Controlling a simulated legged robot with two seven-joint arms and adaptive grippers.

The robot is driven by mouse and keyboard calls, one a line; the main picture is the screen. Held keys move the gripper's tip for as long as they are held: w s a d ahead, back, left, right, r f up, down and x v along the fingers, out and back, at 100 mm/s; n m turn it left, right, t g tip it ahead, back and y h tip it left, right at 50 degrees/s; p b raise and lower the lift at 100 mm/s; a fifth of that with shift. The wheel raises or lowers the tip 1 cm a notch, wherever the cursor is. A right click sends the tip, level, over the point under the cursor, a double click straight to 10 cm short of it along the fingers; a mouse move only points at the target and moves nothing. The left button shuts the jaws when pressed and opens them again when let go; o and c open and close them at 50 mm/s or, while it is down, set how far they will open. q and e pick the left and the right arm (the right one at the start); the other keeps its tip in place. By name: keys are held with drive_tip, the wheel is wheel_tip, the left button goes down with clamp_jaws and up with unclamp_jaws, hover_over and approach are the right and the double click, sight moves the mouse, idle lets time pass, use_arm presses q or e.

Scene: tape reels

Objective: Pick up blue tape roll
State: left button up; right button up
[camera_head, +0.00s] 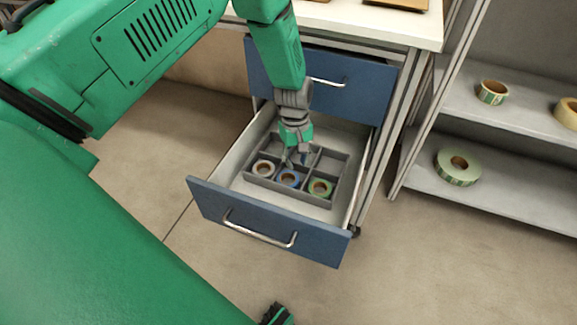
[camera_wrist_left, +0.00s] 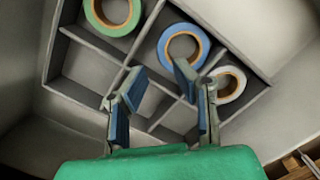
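The blue tape roll (camera_head: 288,178) lies flat in the middle front compartment of a grey divided tray (camera_head: 312,197) inside an open drawer. My left gripper (camera_head: 298,158) reaches down into the drawer over the tray, just behind the roll. In the wrist view my left gripper (camera_wrist_left: 160,80) has its blue-padded fingers apart with nothing between them. My right gripper (camera_head: 277,314) seems to show only as a dark tip at the bottom edge.
A white tape roll (camera_head: 263,168) and a green one (camera_head: 320,187) lie in the compartments on either side. Low dividers separate them. The blue drawer front (camera_head: 262,222) stands out from the cabinet. Shelves (camera_head: 505,185) at the right hold more rolls.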

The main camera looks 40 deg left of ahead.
sight(296, 175)
use_arm(q)
drive_tip(key=f+b, duration=0.1)
drive_tip(key=f, duration=0.1)
drive_tip(key=f+b, duration=0.1)
drive_tip(key=f, duration=0.1)
drive_tip(key=f+b, duration=0.1)
drive_tip(key=f, duration=0.1)
drive_tip(key=shift+s+f, duration=0.2)
drive_tip(key=shift+s, duration=0.1)
drive_tip(key=shift+d+r, duration=0.1)
drive_tip(key=shift+c, duration=0.4)
clamp_jaws()
